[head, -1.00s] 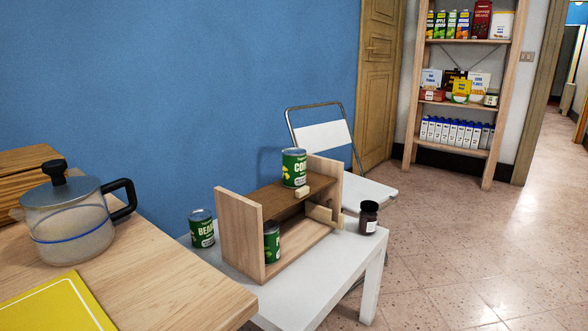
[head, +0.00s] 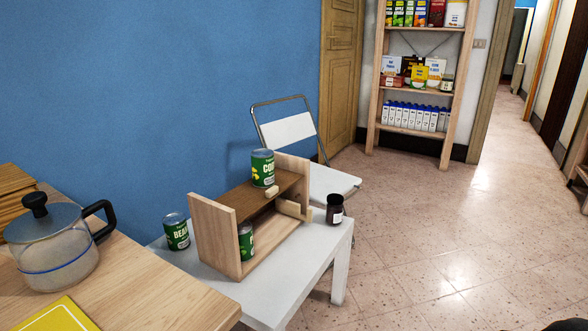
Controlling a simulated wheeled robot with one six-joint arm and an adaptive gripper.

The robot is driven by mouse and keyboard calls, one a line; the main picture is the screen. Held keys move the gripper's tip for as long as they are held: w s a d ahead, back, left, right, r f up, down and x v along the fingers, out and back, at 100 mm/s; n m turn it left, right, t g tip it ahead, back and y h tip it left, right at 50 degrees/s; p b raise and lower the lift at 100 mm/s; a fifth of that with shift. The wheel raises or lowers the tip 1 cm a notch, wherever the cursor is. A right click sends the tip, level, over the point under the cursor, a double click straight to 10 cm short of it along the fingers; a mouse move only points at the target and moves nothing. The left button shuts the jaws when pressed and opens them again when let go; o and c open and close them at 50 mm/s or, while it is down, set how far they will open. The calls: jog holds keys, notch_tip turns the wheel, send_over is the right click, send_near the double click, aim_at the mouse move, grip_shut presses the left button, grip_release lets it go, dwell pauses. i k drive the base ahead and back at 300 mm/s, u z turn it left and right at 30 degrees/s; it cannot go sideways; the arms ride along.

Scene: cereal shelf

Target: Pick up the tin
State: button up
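Three green tins with dark labels are in the head view. The corn tin (head: 262,169) stands upright on the upper board of a small wooden shelf (head: 214,240). The beans tin (head: 176,232) stands on the white table (head: 290,284), left of the shelf. A third tin (head: 246,242) stands in the shelf's lower compartment, partly hidden by the side panel; its label is mostly hidden. My gripper is not in view.
A dark jar (head: 334,210) stands on the table right of the shelf. A wooden counter (head: 150,290) with a glass pot (head: 55,255) is at front left. A folding chair (head: 290,128) is behind the table. Open floor (head: 430,250) lies to the right.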

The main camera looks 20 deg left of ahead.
aim_at(262, 159)
jog(key=z, duration=0.1)
jog(key=k, duration=0.3)
jog(key=z, duration=0.8)
jog(key=i, duration=1.65)
jog(key=u, duration=1.35)
jog(key=i, duration=1.05)
jog(key=u, duration=1.05)
